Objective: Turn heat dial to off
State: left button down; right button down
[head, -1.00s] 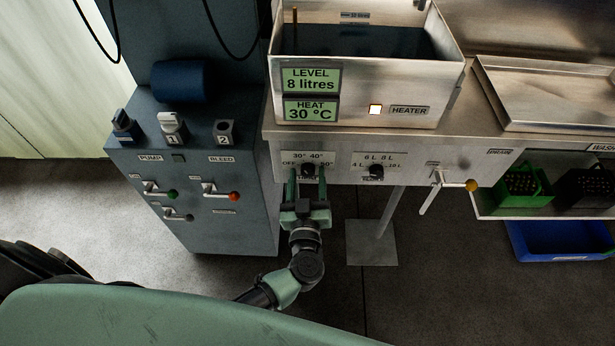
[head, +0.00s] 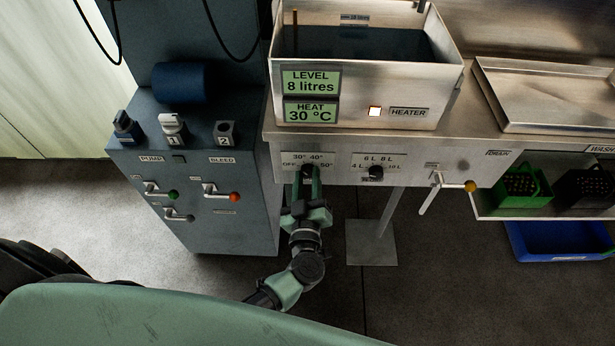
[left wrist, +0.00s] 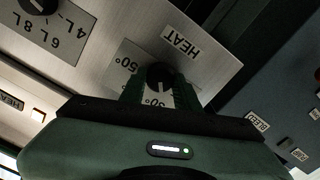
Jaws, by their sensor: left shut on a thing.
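The heat dial is a small black knob on the front of the steel sink unit, seen in the left wrist view (left wrist: 160,74) under the HEAT label (left wrist: 180,42). Its scale plate (head: 295,158) reads OFF, 30°, 40° and 50°. My left gripper (head: 309,177) reaches up to the dial from below, its two green fingers shut on either side of the knob. The heat display (head: 310,112) reads 30 °C, and the heater light (head: 375,111) is lit. My right gripper is not in view.
A second black dial (head: 376,172), for litres, sits to the right on the same panel. Further right is a drain lever with a yellow knob (head: 471,186). A grey-blue pump cabinet (head: 240,185) with levers stands close on the left.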

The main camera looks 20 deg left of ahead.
pick_arm(q)
jog(key=n, duration=0.2)
jog(key=shift+f+n, duration=0.1)
jog(key=shift+n, duration=2.4)
jog(key=c, duration=1)
grip_release()
jog(key=shift+c, duration=0.2)
jog(key=shift+s, duration=0.1)
jog(key=b+v, duration=0.1)
jog(key=v, duration=0.6)
jog(key=shift+s, duration=0.35)
